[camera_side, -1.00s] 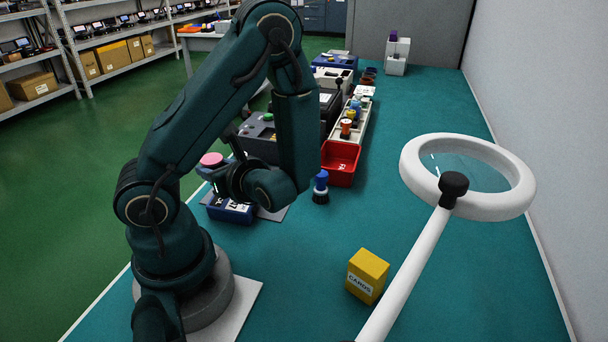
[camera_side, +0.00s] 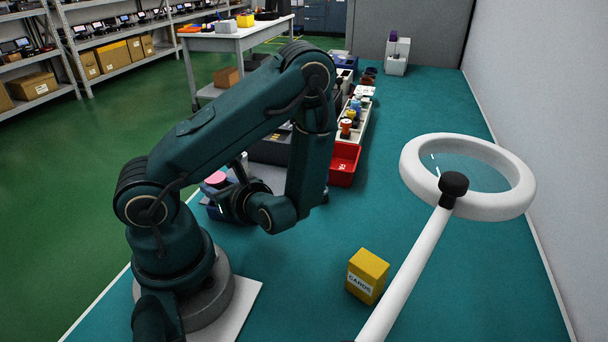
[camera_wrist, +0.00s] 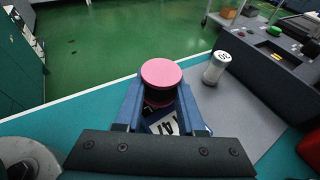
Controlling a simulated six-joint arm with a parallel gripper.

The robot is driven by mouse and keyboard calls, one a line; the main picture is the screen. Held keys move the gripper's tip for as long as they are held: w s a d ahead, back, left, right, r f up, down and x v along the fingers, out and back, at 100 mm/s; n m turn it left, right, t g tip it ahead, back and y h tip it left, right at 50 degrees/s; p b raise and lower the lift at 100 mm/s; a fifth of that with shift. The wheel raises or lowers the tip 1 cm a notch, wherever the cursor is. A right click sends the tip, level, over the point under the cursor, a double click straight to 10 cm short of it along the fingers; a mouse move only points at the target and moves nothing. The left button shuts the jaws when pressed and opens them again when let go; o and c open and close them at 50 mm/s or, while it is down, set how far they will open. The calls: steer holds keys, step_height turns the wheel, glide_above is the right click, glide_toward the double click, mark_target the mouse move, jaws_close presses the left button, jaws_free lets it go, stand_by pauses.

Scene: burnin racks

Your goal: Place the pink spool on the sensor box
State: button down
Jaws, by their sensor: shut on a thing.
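The pink spool (camera_wrist: 162,76), with a pink top disc and a dark middle, is held upright between the jaws of my gripper (camera_wrist: 161,95) in the wrist view. In the side view the spool (camera_side: 216,178) shows left of my wrist, and the jaws are mostly hidden behind my arm. A blue bin with a white number label (camera_wrist: 165,126) lies below the jaws. A dark grey box with a small panel (camera_wrist: 268,62) stands at the right of the wrist view. It may be the sensor box, but I cannot tell for sure. My arm hides much of that area in the side view.
A white cylinder (camera_wrist: 216,68) stands close to the right of the spool, on a grey mat (camera_wrist: 240,105). A red bin (camera_side: 344,163) and a long parts tray (camera_side: 357,122) are beyond my arm. A yellow card box (camera_side: 367,275) and a white ring magnifier (camera_side: 412,265) are at the front.

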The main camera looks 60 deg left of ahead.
steer(key=shift+f, duration=0.3)
steer(key=c, duration=0.5)
jaws_free()
steer(key=shift+r, duration=0.45)
steer(key=w+d+r+n+t+h, duration=0.1)
steer(key=d+r+n+h, duration=0.2)
steer(key=d+n+h, duration=0.35)
steer(key=w+d+r+n+h, duration=0.1)
steer(key=d+r+n+h, duration=0.15)
steer(key=d, duration=0.75)
steer(key=shift+w+d+r+n+t+h, duration=0.75)
steer(key=shift+r+n+t, duration=0.3)
steer(key=shift+t, duration=0.25)
steer(key=shift+w+d+r+n+t+h, duration=0.55)
steer(key=shift+r+n+t+h, duration=0.4)
steer(key=shift+t, duration=0.35)
steer(key=shift+w+d+r+n+t+h, duration=0.55)
steer(key=shift+d+r+n+t+h, duration=0.15)
steer(key=shift+r+n+t, duration=0.5)
